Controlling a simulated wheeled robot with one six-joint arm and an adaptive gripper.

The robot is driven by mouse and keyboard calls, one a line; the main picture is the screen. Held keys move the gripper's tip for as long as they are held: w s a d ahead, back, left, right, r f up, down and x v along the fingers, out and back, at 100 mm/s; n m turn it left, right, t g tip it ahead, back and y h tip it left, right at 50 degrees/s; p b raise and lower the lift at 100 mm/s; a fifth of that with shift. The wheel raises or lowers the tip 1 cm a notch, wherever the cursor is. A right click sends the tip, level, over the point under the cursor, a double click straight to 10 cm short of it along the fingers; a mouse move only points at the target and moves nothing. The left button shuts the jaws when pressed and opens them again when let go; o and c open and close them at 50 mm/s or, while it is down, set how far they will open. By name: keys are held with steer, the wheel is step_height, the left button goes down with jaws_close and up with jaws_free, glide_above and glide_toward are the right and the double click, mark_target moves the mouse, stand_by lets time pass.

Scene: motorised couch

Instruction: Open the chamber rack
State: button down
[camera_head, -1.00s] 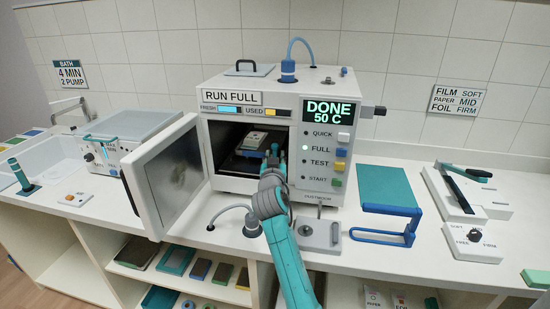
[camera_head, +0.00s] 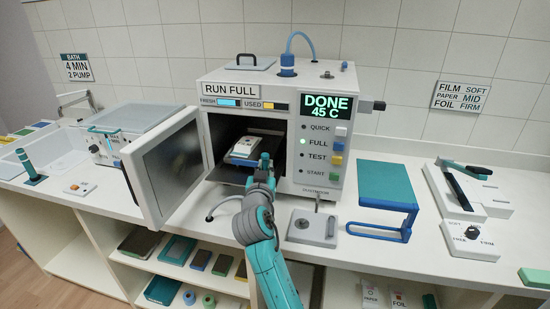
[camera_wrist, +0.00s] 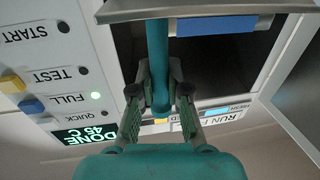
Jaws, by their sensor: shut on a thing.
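The white chamber unit (camera_head: 322,184) stands on the counter with its door (camera_head: 170,170) swung wide open to the left. The dark chamber rack (camera_head: 230,174) is partly pulled out of the opening. A white and grey device on a blue base (camera_head: 246,149) rests on it. My gripper (camera_head: 264,168) is in front of the opening at the right end of the rack. In the wrist view my gripper (camera_wrist: 158,78) is shut on the teal rack handle (camera_wrist: 157,45), one finger on each side. The rack's grey front edge (camera_wrist: 220,10) crosses the top of that view.
The display (camera_head: 326,106) reads DONE 45 C. A grey plate fixture (camera_head: 312,228) stands right of my arm and a blue-framed teal stand (camera_head: 387,185) farther right. The open door bounds the left side. Shelves lie below the counter.

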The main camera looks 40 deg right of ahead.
steer(key=w+a+v, duration=0.1)
steer(key=v, duration=1.4)
steer(key=shift+a, duration=0.6)
steer(key=shift+w, duration=0.15)
steer(key=c, duration=1.1)
jaws_free()
steer(key=shift+c, duration=0.2)
steer(key=v, duration=1.2)
steer(key=shift+r, duration=0.1)
